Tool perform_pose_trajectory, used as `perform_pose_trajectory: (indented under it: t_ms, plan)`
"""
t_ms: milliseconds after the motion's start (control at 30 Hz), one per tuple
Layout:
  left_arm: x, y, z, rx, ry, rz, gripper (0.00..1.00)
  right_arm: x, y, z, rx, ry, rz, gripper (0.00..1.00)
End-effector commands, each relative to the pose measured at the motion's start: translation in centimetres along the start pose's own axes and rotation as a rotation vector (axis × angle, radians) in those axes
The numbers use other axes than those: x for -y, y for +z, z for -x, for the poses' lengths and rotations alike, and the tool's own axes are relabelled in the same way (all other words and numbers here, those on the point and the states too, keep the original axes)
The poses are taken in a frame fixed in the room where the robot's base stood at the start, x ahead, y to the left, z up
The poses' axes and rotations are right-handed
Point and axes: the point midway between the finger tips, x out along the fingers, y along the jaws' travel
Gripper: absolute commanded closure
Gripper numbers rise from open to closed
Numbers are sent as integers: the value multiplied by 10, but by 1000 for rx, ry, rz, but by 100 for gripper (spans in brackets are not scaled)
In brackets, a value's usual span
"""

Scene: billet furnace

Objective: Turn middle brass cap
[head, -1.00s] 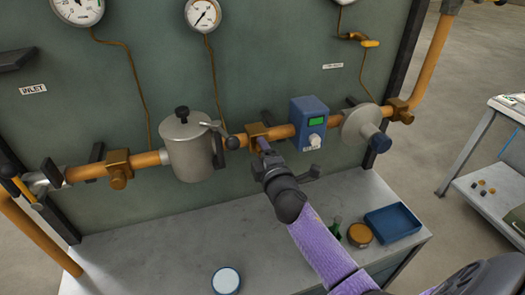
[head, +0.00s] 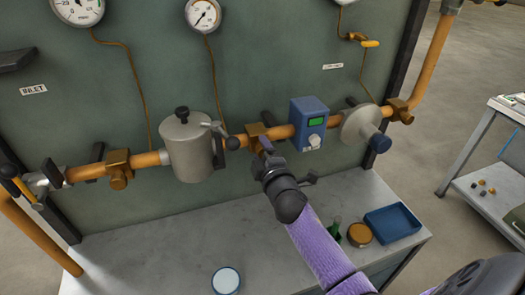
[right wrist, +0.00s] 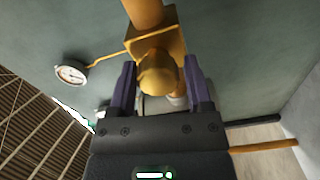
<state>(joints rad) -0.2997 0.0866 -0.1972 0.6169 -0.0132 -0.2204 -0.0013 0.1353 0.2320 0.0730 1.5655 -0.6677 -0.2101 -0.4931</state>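The middle brass cap (right wrist: 157,74) is a round knob under a square brass fitting (right wrist: 155,42) on the copper pipe. In the head view this fitting (head: 256,130) sits between the grey canister and the blue meter, and my gripper hides most of the cap. My right gripper (right wrist: 160,80) is open, with its two purple fingers on either side of the cap. A narrow gap shows at the right finger; contact at the left finger is unclear. In the head view the right gripper (head: 264,146) reaches up to the fitting from below. My left gripper is not in view.
The grey canister (head: 190,150) is left of the fitting and the blue meter (head: 308,124) is right. Another brass fitting (head: 118,170) is at the pipe's left. On the bench (head: 160,255) are a blue tray (head: 392,222), a brown-topped tin (head: 359,234) and a white-topped tin (head: 226,280).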

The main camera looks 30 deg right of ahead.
Motion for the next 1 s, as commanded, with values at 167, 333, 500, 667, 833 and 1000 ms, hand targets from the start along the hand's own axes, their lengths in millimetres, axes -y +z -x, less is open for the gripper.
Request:
perform_pose_trajectory:
  t_ms: [167, 333, 500, 667, 833, 1000]
  plan:
    - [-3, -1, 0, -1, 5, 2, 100, -1, 0, 0, 0, 1, 0, 16]
    - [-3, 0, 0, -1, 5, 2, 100, -1, 0, 0, 0, 2, 1, 16]
    - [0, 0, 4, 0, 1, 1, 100, -1, 0, 20, 0, 0, 0, 16]
    - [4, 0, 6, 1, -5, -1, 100, 0, 0, 59, 0, -1, 0, 16]
    - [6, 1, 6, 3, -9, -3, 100, 1, 0, 91, 0, -1, 0, 16]
    - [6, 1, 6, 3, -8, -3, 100, 0, 0, 100, 0, 1, 0, 16]
